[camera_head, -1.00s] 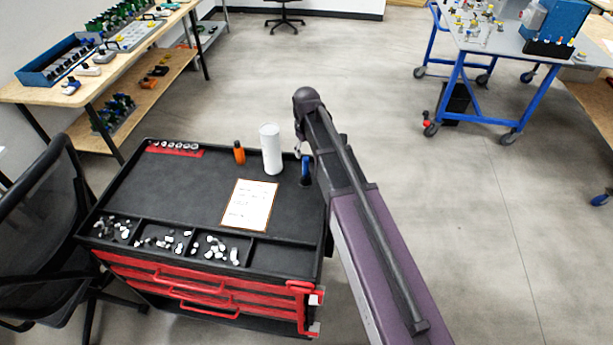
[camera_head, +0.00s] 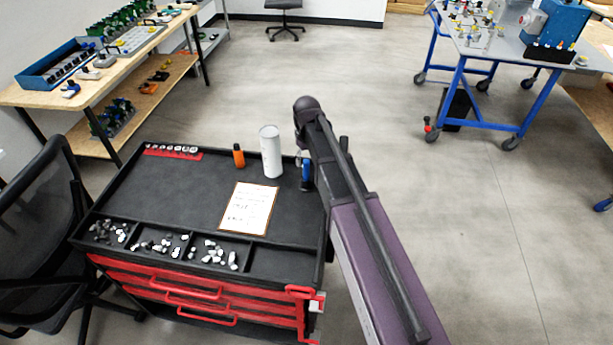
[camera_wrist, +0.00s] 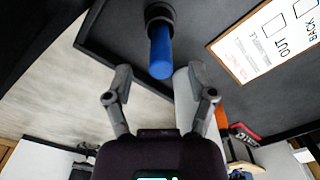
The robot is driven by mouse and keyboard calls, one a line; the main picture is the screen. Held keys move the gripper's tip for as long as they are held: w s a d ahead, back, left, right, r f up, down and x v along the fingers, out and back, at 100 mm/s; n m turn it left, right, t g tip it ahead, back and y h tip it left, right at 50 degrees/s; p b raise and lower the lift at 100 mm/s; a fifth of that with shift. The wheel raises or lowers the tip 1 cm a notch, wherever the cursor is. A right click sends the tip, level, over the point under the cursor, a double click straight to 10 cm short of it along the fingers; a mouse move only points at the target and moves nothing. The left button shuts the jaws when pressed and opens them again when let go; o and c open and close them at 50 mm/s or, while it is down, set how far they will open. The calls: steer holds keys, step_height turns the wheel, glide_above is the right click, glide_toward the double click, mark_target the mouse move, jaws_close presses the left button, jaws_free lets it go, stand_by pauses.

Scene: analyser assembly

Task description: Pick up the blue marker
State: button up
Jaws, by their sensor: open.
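The blue marker (camera_wrist: 160,52) stands in a dark round holder (camera_wrist: 159,13) in the wrist view. In the head view the marker (camera_head: 307,171) is at the right rear of the black cart top (camera_head: 180,195), beside my arm. My gripper (camera_wrist: 158,85) is open and empty, its two grey fingers spread wide. In the wrist view the marker's blue end lies just beyond the gap between the fingertips, touching neither. In the head view my arm hides most of the gripper.
A white cylinder (camera_head: 271,152) stands close left of the marker, with an orange bottle (camera_head: 239,155) beyond it. A framed paper sheet (camera_head: 248,208) lies in front. The cart's raised rim (camera_head: 325,235) runs along the right.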

mark_target(306, 168)
steer(key=shift+f+b, duration=2.1)
steer(key=shift+f, duration=0.2)
jaws_close()
